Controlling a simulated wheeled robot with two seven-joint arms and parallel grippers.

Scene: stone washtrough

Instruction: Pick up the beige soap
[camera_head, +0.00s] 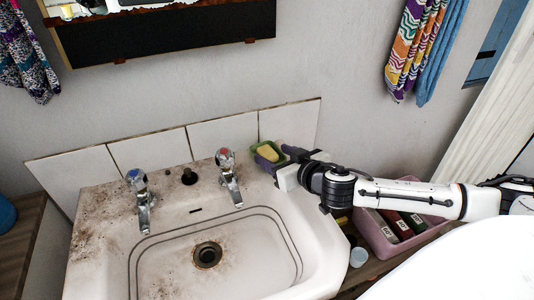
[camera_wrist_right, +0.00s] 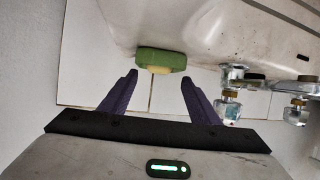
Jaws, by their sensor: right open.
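The beige soap (camera_head: 267,153) lies in a green soap dish (camera_head: 258,161) on the back right corner of the white washbasin, near the tiles. In the right wrist view the green dish (camera_wrist_right: 161,57) shows between and beyond the fingertips, with a thin pale strip of the soap (camera_wrist_right: 158,69) at its edge. My right gripper (camera_head: 284,154) comes in from the right, with its purple fingers close beside the dish. In the wrist view the right gripper (camera_wrist_right: 159,78) is open, with nothing between its fingers. My left gripper is not in view.
Two taps, one with a red mark (camera_head: 228,177) and one with a blue mark (camera_head: 140,188), stand left of the dish. A pink crate (camera_head: 378,238) with several items is below my right arm. The basin bowl (camera_head: 240,255) is empty.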

